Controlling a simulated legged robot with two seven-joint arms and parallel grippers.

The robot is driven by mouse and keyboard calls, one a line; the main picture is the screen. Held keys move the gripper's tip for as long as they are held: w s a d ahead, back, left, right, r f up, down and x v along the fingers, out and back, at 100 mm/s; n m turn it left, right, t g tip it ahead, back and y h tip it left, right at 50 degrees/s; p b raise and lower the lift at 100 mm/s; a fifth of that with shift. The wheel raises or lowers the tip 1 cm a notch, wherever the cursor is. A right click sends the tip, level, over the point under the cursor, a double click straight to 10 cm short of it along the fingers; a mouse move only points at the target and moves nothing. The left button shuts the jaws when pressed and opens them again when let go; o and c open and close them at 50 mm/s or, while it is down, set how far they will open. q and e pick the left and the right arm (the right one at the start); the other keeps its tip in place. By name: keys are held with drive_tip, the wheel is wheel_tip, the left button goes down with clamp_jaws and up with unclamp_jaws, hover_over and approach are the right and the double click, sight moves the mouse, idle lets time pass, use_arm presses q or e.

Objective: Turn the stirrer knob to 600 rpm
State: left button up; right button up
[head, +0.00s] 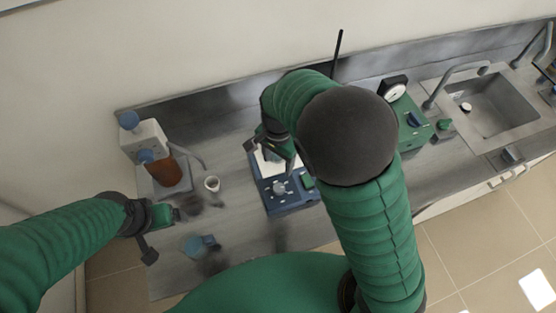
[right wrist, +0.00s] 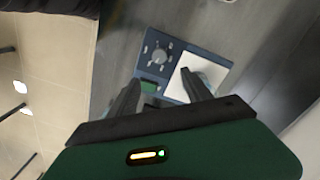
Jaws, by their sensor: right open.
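The blue stirrer (head: 292,208) sits on the grey bench in the middle of the head view, with a white top plate (head: 266,166). Its round grey knob (head: 280,187) is on the front panel, beside a small green display (head: 308,182) too small to read. In the right wrist view the knob (right wrist: 158,57) lies beyond the fingertips, apart from them. My right gripper (head: 271,152) is open and empty over the stirrer's plate area; its fingers also show in the right wrist view (right wrist: 163,85). My left gripper (head: 167,234) looks open and empty at the bench's left.
A dispenser with a brown bottle (head: 163,172) stands at the back left. A small white cup (head: 212,184) and a blue-grey cup (head: 198,245) stand left of the stirrer. A green device with a dial (head: 412,125) and a sink (head: 488,108) are at right.

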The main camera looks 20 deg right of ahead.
sight(280, 187)
drive_tip(key=w+d+f+m+g+y+b, duration=0.1)
drive_tip(key=w+d+f+m+y+b, duration=0.1)
drive_tip(key=d+m+y+b, duration=0.4)
drive_tip(key=a+f, duration=0.1)
drive_tip(key=f, duration=0.3)
drive_tip(key=s+a+f+n+h, duration=0.1)
drive_tip(key=a+f, duration=0.1)
drive_tip(key=f, duration=0.3)
drive_tip(key=s+a+f+n, duration=0.1)
drive_tip(key=a+f, duration=0.1)
drive_tip(key=f, duration=0.3)
drive_tip(key=shift+a+f+h+b, duration=0.1)
drive_tip(key=shift+a+h+b, duration=0.05)
drive_tip(key=shift+h+b, duration=0.2)
drive_tip(key=shift+f, duration=0.25)
drive_tip(key=shift+a, duration=0.1)
drive_tip(key=c, duration=0.8)
clamp_jaws()
